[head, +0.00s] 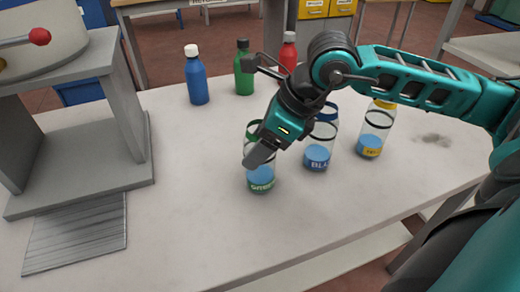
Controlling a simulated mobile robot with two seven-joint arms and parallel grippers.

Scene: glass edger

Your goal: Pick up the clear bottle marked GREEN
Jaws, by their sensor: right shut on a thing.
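The clear bottle marked GREEN (261,178) has a green label and blue contents low in it. It stands upright at the middle of the table (190,235). My right gripper (258,148) reaches in from the right and is shut on this bottle at its upper part. The gripper hides part of the bottle's top and side. Whether the bottle's base touches the table is hard to tell. My left gripper is not in the head view.
A clear bottle marked BLUE (318,153) stands close to the right, a yellow-labelled one (371,145) beyond it. Blue (197,82), green (243,75) and red (289,57) bottles stand behind. A grey machine (75,160) fills the left. The front table area is clear.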

